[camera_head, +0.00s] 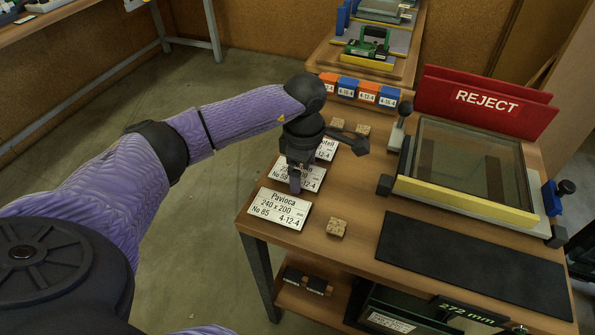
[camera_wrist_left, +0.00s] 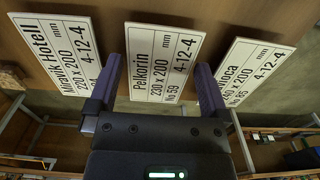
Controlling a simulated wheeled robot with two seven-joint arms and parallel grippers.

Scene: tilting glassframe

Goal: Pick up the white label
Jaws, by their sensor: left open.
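Three white labels with black print lie in a row on the left side of the wooden table. The nearest, marked Pavioca (camera_head: 279,208), is fully visible in the head view. The middle one, Pelkorin (camera_wrist_left: 156,60), lies between the fingers in the left wrist view. In the head view the middle label (camera_head: 312,178) is partly hidden by my left gripper (camera_head: 294,183). The Moravik Hotell label (camera_wrist_left: 58,52) is farthest back and partly covered in the head view. My left gripper is open and empty, its fingers pointing down over the middle label. My right gripper is not in view.
A glass frame (camera_head: 465,214) with a yellow bar stands at the right, before a red REJECT board (camera_head: 487,98). A black mat (camera_head: 470,262) lies in front. Small wooden blocks (camera_head: 337,227) lie near the labels. Orange and blue bins (camera_head: 367,92) stand behind.

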